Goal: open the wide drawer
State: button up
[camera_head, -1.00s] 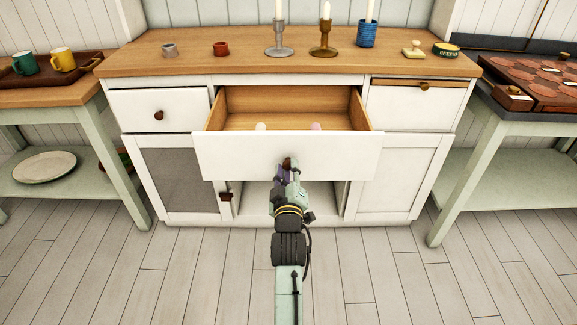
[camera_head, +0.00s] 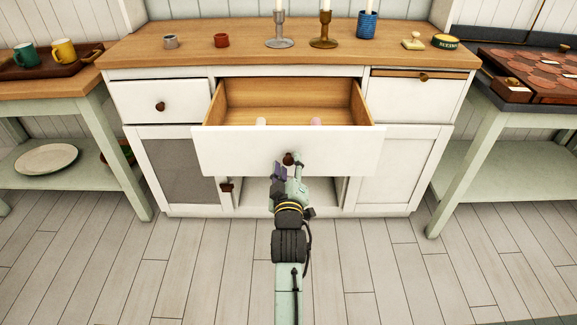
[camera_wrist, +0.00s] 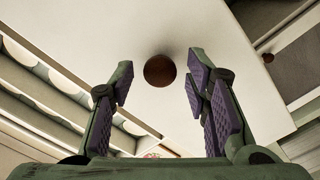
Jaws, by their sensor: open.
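The wide drawer (camera_head: 230,151) is pulled well out of the white cabinet, its wooden inside (camera_head: 290,95) showing from above. A pale rounded thing (camera_head: 261,122) and a pink one (camera_head: 316,122) show just behind its front panel. Its round brown knob (camera_head: 288,159) is at the middle of the front; it also shows in the wrist view (camera_wrist: 160,71). My gripper (camera_head: 287,168) is in front of the knob. In the wrist view its purple-padded fingers (camera_wrist: 160,80) are spread apart, with the knob beyond and between their tips, not touched by either.
A small drawer (camera_head: 161,101) is shut at the left. The counter (camera_head: 190,57) bears cups, candlesticks and a blue pot (camera_head: 367,25). A green side table with mugs (camera_head: 64,51) stands left, another with a game board (camera_head: 535,72) right. The floor in front is clear.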

jog(key=s, duration=0.7)
jog(key=shift+s, duration=0.3)
dwell(0.4)
